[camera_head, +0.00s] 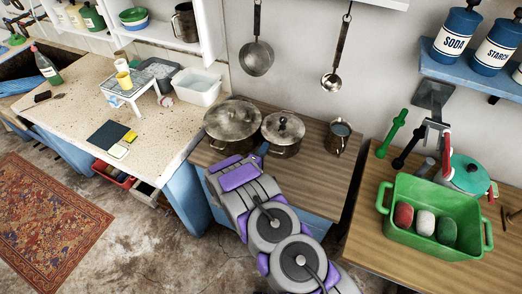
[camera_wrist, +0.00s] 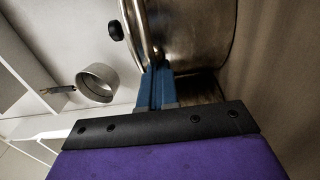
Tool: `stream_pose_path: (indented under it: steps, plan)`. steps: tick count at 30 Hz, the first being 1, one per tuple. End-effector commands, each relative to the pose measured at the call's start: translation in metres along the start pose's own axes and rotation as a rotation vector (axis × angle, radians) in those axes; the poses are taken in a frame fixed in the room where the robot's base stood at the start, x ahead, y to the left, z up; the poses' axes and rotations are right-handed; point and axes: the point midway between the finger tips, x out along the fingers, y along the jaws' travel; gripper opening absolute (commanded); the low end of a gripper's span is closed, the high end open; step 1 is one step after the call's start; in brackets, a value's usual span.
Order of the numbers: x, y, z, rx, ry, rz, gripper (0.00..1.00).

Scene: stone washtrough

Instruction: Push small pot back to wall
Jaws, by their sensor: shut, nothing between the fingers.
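The small pot (camera_head: 285,148) is a dark metal lidded pot with a black knob, upright on the wooden counter. It stands between the larger lidded pot (camera_head: 228,146) on its left and a metal mug on its right. My gripper (camera_head: 264,147) is low at the small pot's front left side, between the two pots, its blue fingers shut and empty. In the wrist view, the fingers (camera_wrist: 157,85) point at the pot's side (camera_wrist: 205,35), very close to it. I cannot tell whether they touch. The pot's lower part and base are partly hidden.
The metal mug (camera_head: 339,138) stands close on the right. The wall (camera_head: 298,75) rises behind, with two hanging ladles. The wooden counter (camera_head: 318,180) is clear in front of the mug. A green tub (camera_head: 435,247) is on the right counter; a white basin (camera_head: 196,87) is at left.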

Motion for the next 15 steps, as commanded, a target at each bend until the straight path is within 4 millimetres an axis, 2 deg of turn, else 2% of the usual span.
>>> stream_pose_path:
  steps: [5, 8, 15]
  plan:
    - [0.000, 0.000, -0.001, -0.001, 0.000, 0.000, 0.00]
    - [0.007, 0.000, 0.006, -0.002, -0.001, 0.000, 0.00]
    - [0.048, 0.001, 0.051, 0.001, -0.006, -0.003, 0.00]
